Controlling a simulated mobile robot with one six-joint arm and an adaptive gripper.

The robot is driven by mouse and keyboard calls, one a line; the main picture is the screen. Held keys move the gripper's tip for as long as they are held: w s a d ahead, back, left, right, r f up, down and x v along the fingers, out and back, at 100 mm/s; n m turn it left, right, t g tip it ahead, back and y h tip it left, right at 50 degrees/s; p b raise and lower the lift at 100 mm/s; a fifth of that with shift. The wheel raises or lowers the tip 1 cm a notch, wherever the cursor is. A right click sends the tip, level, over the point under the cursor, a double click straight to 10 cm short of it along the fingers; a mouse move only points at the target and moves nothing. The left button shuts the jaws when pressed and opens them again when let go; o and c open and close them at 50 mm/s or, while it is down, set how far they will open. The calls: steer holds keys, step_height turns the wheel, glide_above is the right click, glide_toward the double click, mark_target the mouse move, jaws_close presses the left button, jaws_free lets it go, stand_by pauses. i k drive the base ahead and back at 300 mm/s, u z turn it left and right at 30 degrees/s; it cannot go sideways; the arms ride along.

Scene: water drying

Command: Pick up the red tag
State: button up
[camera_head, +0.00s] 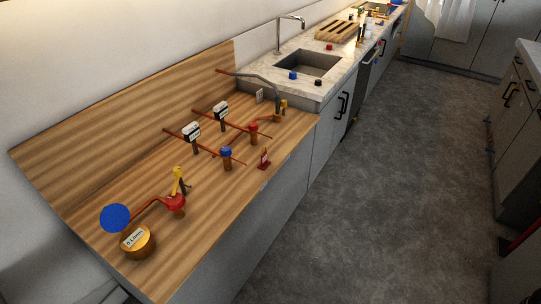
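A small upright red piece on a red base, which looks like the red tag (265,157), stands on the wooden counter (215,225) close to its front edge. It is to the right of a post with a blue top (227,157) and below a post with a red top (253,132). Nothing covers it. My gripper is not in view, and nothing is seen touching the tag.
Thin copper-coloured pipes with white-labelled gauges (191,133) cross the counter behind the tag. A yellow-handled valve (178,182), a blue disc (115,217) and a brass cylinder (137,241) stand at the lower left. A sink (308,63) lies beyond. The grey floor (395,190) is clear.

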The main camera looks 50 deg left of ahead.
mark_target(265, 163)
steer(key=u, duration=0.4)
steer(key=i, duration=0.6)
steer(key=u, duration=0.85)
steer(key=i, duration=0.45)
steer(key=u, duration=0.2)
